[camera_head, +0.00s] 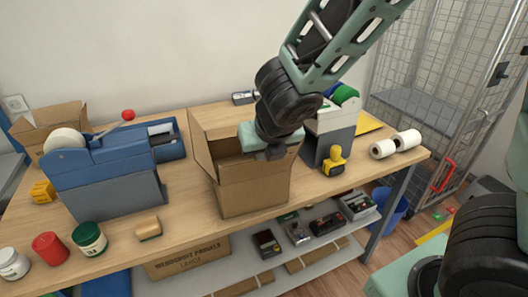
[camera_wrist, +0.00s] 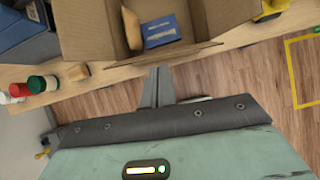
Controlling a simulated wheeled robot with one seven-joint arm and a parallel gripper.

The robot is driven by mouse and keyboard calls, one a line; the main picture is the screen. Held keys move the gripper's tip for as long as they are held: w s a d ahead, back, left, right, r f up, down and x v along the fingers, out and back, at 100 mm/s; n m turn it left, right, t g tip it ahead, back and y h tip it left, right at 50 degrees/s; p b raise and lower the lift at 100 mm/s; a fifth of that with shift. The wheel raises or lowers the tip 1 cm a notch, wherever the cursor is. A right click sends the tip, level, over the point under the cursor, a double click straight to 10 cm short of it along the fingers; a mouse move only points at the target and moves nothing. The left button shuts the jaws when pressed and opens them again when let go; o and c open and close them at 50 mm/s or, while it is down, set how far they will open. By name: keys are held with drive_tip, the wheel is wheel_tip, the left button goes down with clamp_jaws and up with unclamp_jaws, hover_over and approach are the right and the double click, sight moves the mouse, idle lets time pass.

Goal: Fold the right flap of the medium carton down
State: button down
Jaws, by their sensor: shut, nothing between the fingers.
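The open medium carton (camera_head: 250,193) stands on the table near its front edge. One flap (camera_head: 217,119) rises at its back and another (camera_head: 204,158) at its left. My gripper (camera_head: 273,153) is over the front right part of the carton's top and hides much of the right side, so I cannot make out the right flap there. In the wrist view the carton (camera_wrist: 88,32) holds a blue packet (camera_wrist: 161,31) and a brown item (camera_wrist: 131,28). My shut, empty fingers (camera_wrist: 158,72) point at its near edge; contact is unclear.
A blue-grey machine (camera_head: 105,175) stands left of the carton. Jars (camera_head: 89,238) and a small wooden block (camera_head: 148,228) sit at the front left.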

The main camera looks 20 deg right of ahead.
drive_tip(key=f+b, duration=0.1)
drive_tip(key=f, duration=0.1)
drive_tip(key=f+b, duration=0.1)
drive_tip(key=b, duration=0.1)
drive_tip(key=f+b, duration=0.1)
drive_tip(key=f, duration=0.1)
drive_tip(key=shift+w+f, duration=0.3)
drive_tip(key=w, duration=0.1)
drive_tip(key=w+r+p, duration=0.1)
drive_tip(key=w+p, duration=0.1)
drive_tip(key=shift+d+r, duration=0.15)
drive_tip(key=shift+r, duration=0.2)
drive_tip(key=w+f+b, duration=0.2)
drive_tip(key=w+f, duration=0.2)
drive_tip(key=w, duration=0.1)
drive_tip(key=shift+w+d+f, duration=0.15)
drive_tip(key=shift+w+d, duration=0.1)
drive_tip(key=shift+w, duration=0.1)
drive_tip(key=shift+f, duration=0.15)
wheel_tip(320, 180, up, 9)
drive_tip(key=p, duration=0.8)
